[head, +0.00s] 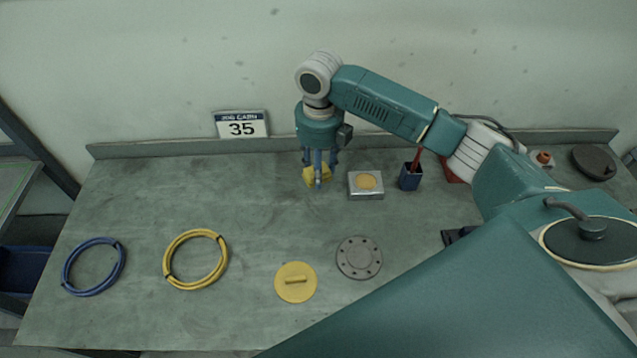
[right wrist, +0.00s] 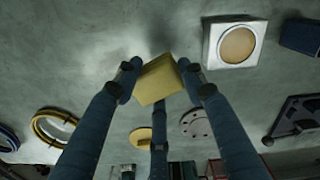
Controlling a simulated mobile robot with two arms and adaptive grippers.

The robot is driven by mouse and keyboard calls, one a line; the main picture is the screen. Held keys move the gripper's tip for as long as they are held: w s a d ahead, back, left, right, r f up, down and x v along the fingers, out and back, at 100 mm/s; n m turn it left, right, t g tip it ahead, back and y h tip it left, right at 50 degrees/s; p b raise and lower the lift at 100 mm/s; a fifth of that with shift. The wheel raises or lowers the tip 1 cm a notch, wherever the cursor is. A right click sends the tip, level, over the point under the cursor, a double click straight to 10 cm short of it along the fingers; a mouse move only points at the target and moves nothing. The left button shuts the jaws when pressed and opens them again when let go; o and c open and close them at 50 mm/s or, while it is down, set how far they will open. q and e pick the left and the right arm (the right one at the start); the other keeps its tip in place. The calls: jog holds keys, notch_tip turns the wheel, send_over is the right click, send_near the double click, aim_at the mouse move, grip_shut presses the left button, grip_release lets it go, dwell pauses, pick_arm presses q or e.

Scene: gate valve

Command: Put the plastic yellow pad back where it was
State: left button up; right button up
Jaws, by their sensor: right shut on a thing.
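A yellow pad (head: 311,176), block-shaped, is held between the fingers of my right gripper (head: 319,172) near the back of the workbench. In the right wrist view the yellow pad (right wrist: 158,78) sits between the fingertips of my right gripper (right wrist: 158,80), which is shut on it. The fingers hide part of the pad in the head view. I cannot tell whether it touches the bench. A silver square block with a round tan top (head: 366,184) stands just right of the gripper; it also shows in the right wrist view (right wrist: 236,44). My left gripper is not in view.
A dark blue cup (head: 410,178) with a red item stands right of the silver block. A grey flange (head: 358,257), a yellow disc (head: 295,282), a yellow cable coil (head: 196,259) and a blue coil (head: 94,266) lie in front. The bench (head: 140,200) is clear at the back left, before a "35" sign (head: 241,124).

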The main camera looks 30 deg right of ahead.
aim_at(319, 195)
notch_tip(319, 195, down, 3)
jog(key=shift+r, duration=0.2)
jog(key=shift+f, duration=0.35)
notch_tip(319, 195, down, 3)
jog(key=shift+f+p, duration=0.2)
jog(key=shift+p, duration=0.5)
jog(key=shift+f, duration=0.4)
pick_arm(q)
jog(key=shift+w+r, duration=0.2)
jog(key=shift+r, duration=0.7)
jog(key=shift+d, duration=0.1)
pick_arm(e)
jog(key=shift+f, duration=0.1)
jog(key=o, duration=1)
jog(key=shift+o, duration=0.2)
